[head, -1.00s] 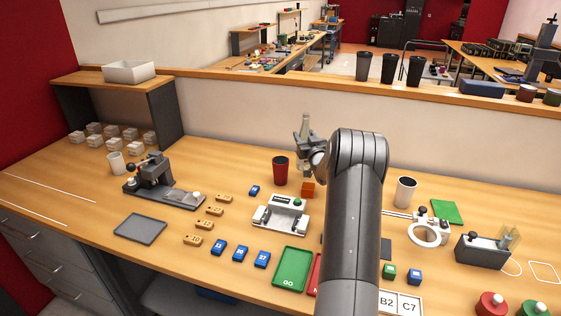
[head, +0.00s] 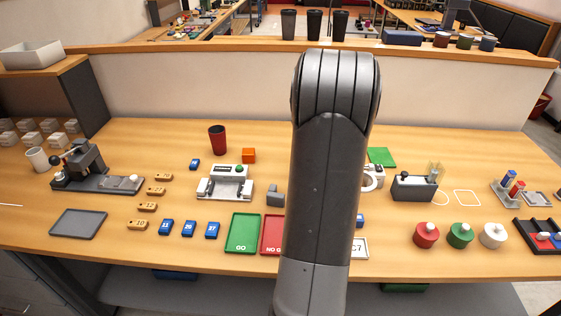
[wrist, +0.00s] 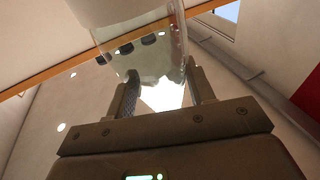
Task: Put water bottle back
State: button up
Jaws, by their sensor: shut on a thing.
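In the wrist view, my gripper (wrist: 162,82) is shut on a clear, see-through bottle (wrist: 145,50). Its two fingers are on either side of the bottle's lower part in the picture. The bottle's other end runs out of the top of the picture, where it looks pale and whitish. In the head view, my own arm stands in the middle of the picture and hides both the gripper and the bottle. I cannot tell how high the bottle is above the bench or whether it touches anything.
The wooden bench (head: 270,139) holds a dark red cup (head: 217,140), an orange cube (head: 248,155), a white fixture (head: 225,183) and a green tray (head: 242,233). Three black cups (head: 314,24) stand on the ledge (head: 200,44) behind. My arm hides the bench's middle right.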

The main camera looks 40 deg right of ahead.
jog(key=s+h, duration=0.1)
jog(key=s, duration=0.3)
jog(key=w+a+f, duration=0.4)
jog(key=w+f, duration=0.6)
jog(key=shift+m, duration=0.4)
jog(key=shift+a+f, duration=0.1)
jog(key=shift+f, duration=0.15)
jog(key=o, duration=1.4)
